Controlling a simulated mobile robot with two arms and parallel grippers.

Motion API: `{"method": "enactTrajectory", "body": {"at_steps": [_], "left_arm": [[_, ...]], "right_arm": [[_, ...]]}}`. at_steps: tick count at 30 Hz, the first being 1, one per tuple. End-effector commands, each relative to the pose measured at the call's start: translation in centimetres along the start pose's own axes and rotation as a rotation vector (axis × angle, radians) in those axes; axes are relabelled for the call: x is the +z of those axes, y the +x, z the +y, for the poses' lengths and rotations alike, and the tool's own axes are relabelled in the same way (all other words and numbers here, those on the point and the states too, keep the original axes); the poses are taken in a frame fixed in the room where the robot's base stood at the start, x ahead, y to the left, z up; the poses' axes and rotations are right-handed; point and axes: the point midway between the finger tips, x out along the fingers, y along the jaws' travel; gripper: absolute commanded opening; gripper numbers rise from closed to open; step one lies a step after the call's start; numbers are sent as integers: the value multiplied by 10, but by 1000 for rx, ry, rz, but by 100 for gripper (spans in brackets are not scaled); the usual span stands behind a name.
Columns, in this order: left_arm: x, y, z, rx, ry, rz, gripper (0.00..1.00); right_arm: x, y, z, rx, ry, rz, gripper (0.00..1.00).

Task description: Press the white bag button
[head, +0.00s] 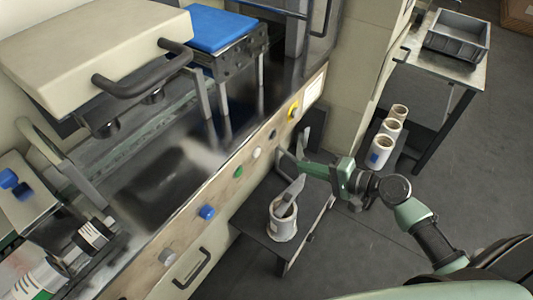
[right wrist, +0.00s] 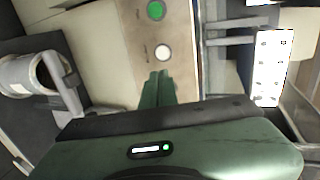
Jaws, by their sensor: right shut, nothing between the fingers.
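The white button (head: 257,152) sits on the machine's beige front panel, between a green button (head: 238,171) and a dark button (head: 273,134). In the right wrist view the white button (right wrist: 163,52) is just ahead of my fingertips, with the green button (right wrist: 156,10) beyond it. My right gripper (head: 303,167) is in front of the panel, to the right of the white button in the head view. In the right wrist view its green fingers (right wrist: 159,76) are shut together and empty. A small gap seems to separate them from the button. My left gripper is not in view.
A blue button (head: 207,212), a grey knob (head: 167,257) and a yellow switch (head: 293,110) share the panel. A white roll (head: 283,220) stands on a low dark table beneath my right gripper. Several white rolls (head: 391,131) stand near a cart holding a grey bin (head: 457,38).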

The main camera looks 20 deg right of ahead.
Motion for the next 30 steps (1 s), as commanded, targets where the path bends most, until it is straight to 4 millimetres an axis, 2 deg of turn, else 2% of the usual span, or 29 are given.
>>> {"method": "enactTrajectory", "body": {"at_steps": [5,18,24,30], "left_arm": [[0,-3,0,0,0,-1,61],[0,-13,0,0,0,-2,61],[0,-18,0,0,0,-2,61],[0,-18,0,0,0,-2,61]], "right_arm": [[0,18,-2,-3,1,1,0],[0,108,-5,-2,-1,0,0],[0,131,-11,0,-1,1,0],[0,138,-12,0,-1,1,0]]}}
